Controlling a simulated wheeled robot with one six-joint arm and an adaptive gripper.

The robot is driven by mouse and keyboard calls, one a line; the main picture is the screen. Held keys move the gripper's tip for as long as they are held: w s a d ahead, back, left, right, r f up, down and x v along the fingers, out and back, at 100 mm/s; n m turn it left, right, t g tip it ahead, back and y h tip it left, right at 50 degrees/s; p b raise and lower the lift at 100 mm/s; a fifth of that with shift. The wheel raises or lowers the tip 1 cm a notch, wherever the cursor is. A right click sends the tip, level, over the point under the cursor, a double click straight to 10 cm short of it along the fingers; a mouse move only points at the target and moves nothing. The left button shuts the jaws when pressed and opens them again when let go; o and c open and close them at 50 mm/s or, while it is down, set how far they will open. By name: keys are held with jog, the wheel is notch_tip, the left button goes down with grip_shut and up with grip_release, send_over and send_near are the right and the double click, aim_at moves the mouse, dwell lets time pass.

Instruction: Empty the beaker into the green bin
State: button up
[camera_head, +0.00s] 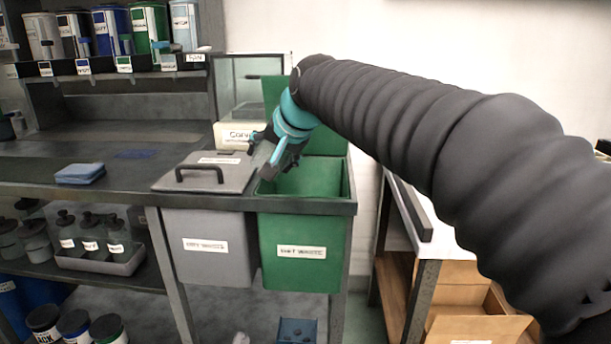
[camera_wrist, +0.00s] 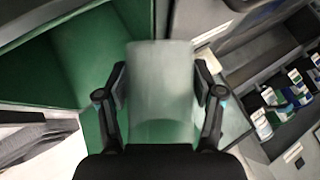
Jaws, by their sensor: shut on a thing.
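My gripper (camera_head: 261,157) is over the left part of the open green bin (camera_head: 297,245), near the edge of the grey lid beside it. In the wrist view my gripper (camera_wrist: 160,84) has one finger on each side of a pale, see-through beaker (camera_wrist: 158,75) and is shut on it. In the head view the beaker is small and mostly hidden by the fingers; it looks tilted. I cannot tell whether anything is left in it. The inside of the green bin (camera_wrist: 45,70) shows at the upper left of the wrist view, and its lid stands raised behind.
A grey bin (camera_head: 208,265) with a closed, handled lid (camera_head: 235,178) adjoins on the left. A blue sponge (camera_head: 80,172) lies on the dark bench (camera_head: 110,190). A labelled pale box (camera_head: 232,135) stands behind. Canisters line the shelf above; a white-topped table (camera_head: 415,225) is at right.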

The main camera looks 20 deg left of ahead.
aim_at(254, 159)
jog(key=shift+s+a+r+n+t+b, duration=0.15)
jog(key=shift+s+a+n+t+b, duration=0.25)
jog(key=shift+s+t, duration=0.2)
jog(key=shift+f+h+b, duration=0.3)
jog(key=shift+b, duration=0.1)
jog(key=shift+s+a+f+n+t+b, duration=0.25)
jog(key=shift+s+f+n+t+b, duration=0.15)
jog(key=shift+t+b, duration=0.5)
jog(key=s+n+t+b, duration=0.1)
jog(key=b, duration=0.2)
jog(key=shift+a+r+h, duration=0.3)
jog(key=shift+h, duration=0.1)
jog(key=shift+s+a+r+n+t+b, duration=0.2)
jog(key=shift+r+n+t+b, duration=0.25)
jog(key=shift+b, duration=0.6)
jog(key=shift+h, duration=0.3)
